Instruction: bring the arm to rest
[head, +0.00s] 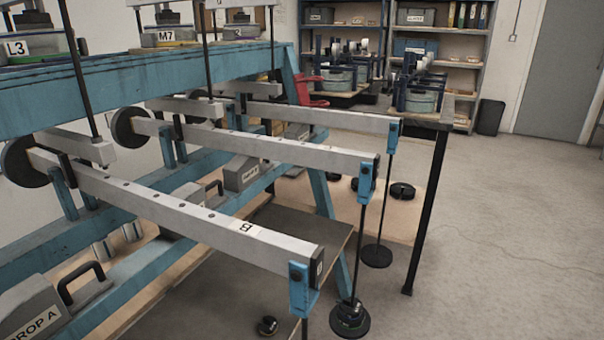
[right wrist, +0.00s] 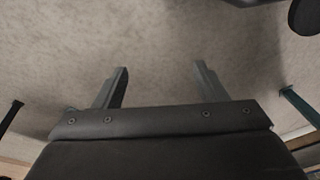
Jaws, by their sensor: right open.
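No gripper shows in the head view. My right gripper (right wrist: 162,70) shows in the right wrist view, its two dark fingers wide apart with nothing between them, over pale floor. In the head view, a near grey lever arm (head: 190,210) marked B slopes down the picture to a blue end clip (head: 303,288). A middle lever arm (head: 255,147) and a far one (head: 300,117) lie behind it. A black hanger (head: 350,318) with stacked discs hangs from the middle arm, and an empty-looking hanger plate (head: 376,256) from the far one. Whether the arms are level is unclear.
The blue frame (head: 130,62) carries the levers, with a grey DROP A block (head: 35,310) at lower left. A small dark weight (head: 267,326) lies on a low board. A dark-legged table (head: 425,210) stands behind. Open floor (head: 500,230) lies at the right.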

